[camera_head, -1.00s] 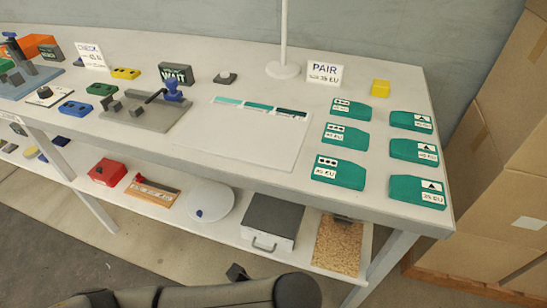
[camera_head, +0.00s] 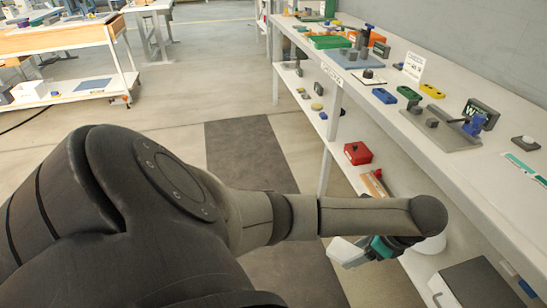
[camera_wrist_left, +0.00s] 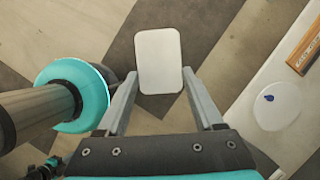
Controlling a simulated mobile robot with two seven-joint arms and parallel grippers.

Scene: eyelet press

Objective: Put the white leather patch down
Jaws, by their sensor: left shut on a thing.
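The white leather patch (camera_wrist_left: 158,58) is a pale rounded rectangle in the left wrist view. My left gripper (camera_wrist_left: 159,80) is shut on its near end, with one finger on each side, and the patch sticks out beyond the fingertips. In the head view the patch (camera_head: 346,251) appears beside my left gripper (camera_head: 378,249), in front of the bench's lower shelf and clear of the tabletop. My arm hides part of the gripper there. My right gripper is not in view.
The bench top (camera_head: 455,160) runs along the right, with a grey press plate (camera_head: 440,130) and several coloured blocks. The lower shelf holds a red box (camera_head: 357,153), a white disc (camera_wrist_left: 277,105) and a grey case (camera_head: 480,285). Open floor lies left of the bench.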

